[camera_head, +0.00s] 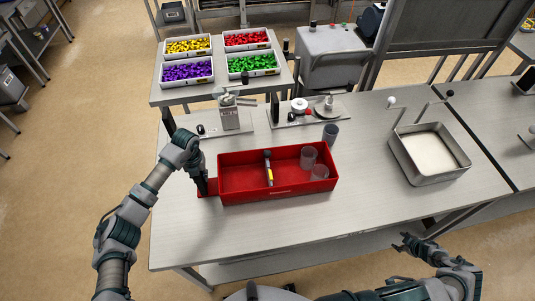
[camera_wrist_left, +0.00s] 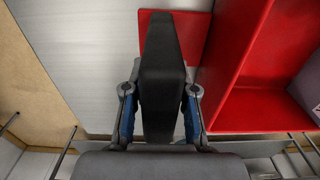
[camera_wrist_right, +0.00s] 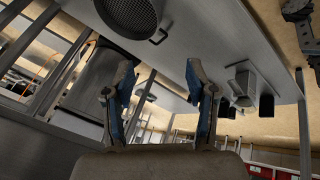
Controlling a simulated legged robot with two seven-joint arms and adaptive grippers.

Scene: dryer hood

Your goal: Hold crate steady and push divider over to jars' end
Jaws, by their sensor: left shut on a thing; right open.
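The red crate (camera_head: 235,197) stands on the grey table. A dark divider (camera_head: 268,168) with a yellow patch crosses it near the middle. Two clear jars, a rear one (camera_head: 308,157) and a front one (camera_head: 319,173), stand in its right end. My left gripper (camera_head: 203,186) is at the crate's left end, shut on a black upright handle (camera_wrist_left: 162,70) above a red tab (camera_wrist_left: 155,35). The crate's red wall (camera_wrist_left: 235,50) also shows in the left wrist view. My right gripper (camera_head: 415,243) is open and empty, off the table's front edge; its spread fingers show in the right wrist view (camera_wrist_right: 160,85).
A dark grey cup (camera_head: 330,133) stands behind the crate's right end. Small devices on trays (camera_head: 305,113) stand further back. A metal pan (camera_head: 432,152) with pale contents is to the right. Bins of coloured pieces (camera_head: 187,82) are on a back table. Table between crate and pan is clear.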

